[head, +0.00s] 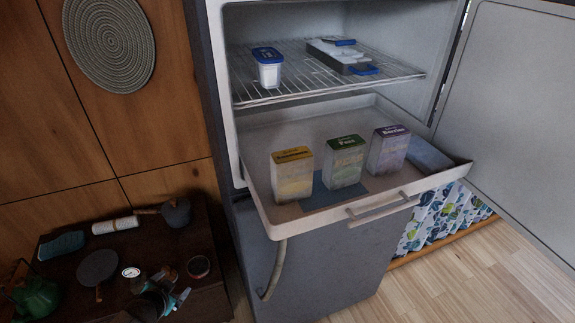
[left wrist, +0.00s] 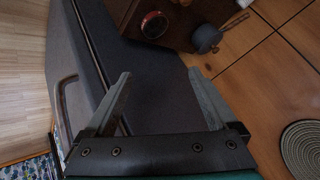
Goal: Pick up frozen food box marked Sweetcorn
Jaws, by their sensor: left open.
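The Sweetcorn box (head: 292,178), with a yellow top and a frosted lower part, stands upright at the left in the pulled-out freezer drawer (head: 262,207). Its small label is hard to read. My left gripper (head: 175,286) is low at the left in the head view, in front of the dark side table and well apart from the box. In the left wrist view my left gripper (left wrist: 160,75) is open, with nothing between its fingers. The box does not show in that view. My right gripper is not in view.
A green-topped Peas box (head: 344,165) and a purple-topped Berries box (head: 389,150) stand right of the Sweetcorn box. A wire shelf (head: 300,84) with a tub is above. The open door (head: 515,110) is at right, the cluttered side table (head: 205,245) at left.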

